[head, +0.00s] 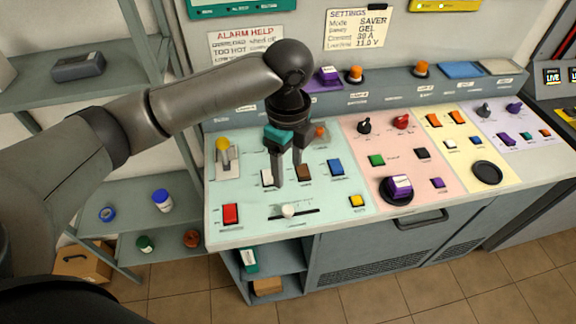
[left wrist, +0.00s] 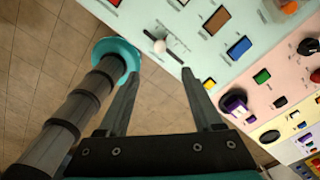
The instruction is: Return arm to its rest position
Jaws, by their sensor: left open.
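My left arm (head: 205,98) reaches in from the left over the control console, its wrist bent downward. My left gripper (head: 288,172) points down above the green left panel of the console and is open. Its two dark fingers also show apart in the left wrist view (left wrist: 160,75), with nothing between them. In the head view the fingers overlap the white and brown rocker switches, and I cannot tell the exact gap to the panel. My right gripper is not in view.
The console (head: 325,222) carries a slider knob (head: 288,210), a red switch (head: 230,214), a yellow-topped lever (head: 223,147) and a purple knob (head: 400,186). A shelf unit (head: 125,215) with small items stands at the left. Tiled floor (head: 180,300) lies in front.

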